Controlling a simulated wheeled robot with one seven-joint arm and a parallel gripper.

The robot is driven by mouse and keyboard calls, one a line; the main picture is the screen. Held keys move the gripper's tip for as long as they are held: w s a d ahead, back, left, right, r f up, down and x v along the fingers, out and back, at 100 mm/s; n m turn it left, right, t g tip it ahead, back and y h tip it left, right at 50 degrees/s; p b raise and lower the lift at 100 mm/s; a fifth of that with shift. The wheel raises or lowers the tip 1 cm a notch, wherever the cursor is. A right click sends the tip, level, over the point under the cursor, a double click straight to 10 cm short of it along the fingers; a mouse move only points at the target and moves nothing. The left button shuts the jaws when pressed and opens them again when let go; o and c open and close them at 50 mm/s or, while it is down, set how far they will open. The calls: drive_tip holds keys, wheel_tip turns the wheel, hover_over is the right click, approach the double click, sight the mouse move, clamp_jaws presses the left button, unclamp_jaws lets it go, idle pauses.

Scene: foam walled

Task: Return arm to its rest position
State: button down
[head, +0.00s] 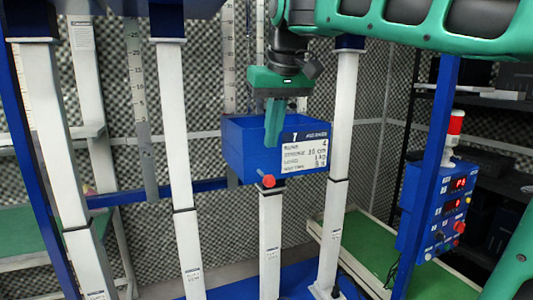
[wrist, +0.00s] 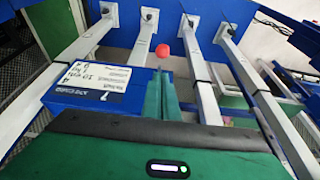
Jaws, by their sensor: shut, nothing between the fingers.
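My gripper (head: 274,121) is green and points down in the head view, in front of a blue box (head: 235,133). Its fingers are shut together with nothing between them. A red knob (head: 268,181) shows at the box's lower front edge. In the wrist view my fingers (wrist: 163,95) are closed beside the blue box (wrist: 70,98), and the red knob (wrist: 190,50) lies beyond them. I cannot tell whether the fingers touch the box.
White posts (head: 176,125) stand left and another post (head: 340,150) stands close right of the box. A blue control box (head: 435,212) with red displays is mounted at the right. Grey foam walls (head: 210,80) lie behind. A green bench top (head: 370,250) lies lower right.

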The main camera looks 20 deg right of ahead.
drive_tip(key=shift+s+r, duration=0.2)
drive_tip(key=shift+r, duration=0.45)
drive_tip(key=s+d+f+m+g, duration=0.2)
drive_tip(key=s+d+f, duration=0.65)
drive_tip(key=f, duration=0.35)
drive_tip(key=s+d+f+m+g, duration=0.1)
drive_tip(key=s+d+f+m, duration=0.2)
drive_tip(key=s+d+f, duration=0.55)
drive_tip(key=s+a+f+m, duration=0.1)
drive_tip(key=s+f, duration=0.7)
drive_tip(key=f, duration=0.3)
drive_tip(key=shift+s+a+g, duration=0.35)
drive_tip(key=shift+s+g, duration=0.05)
drive_tip(key=shift+d+r+m, duration=0.1)
drive_tip(key=shift+d+m, duration=0.05)
drive_tip(key=shift+m, duration=0.15)
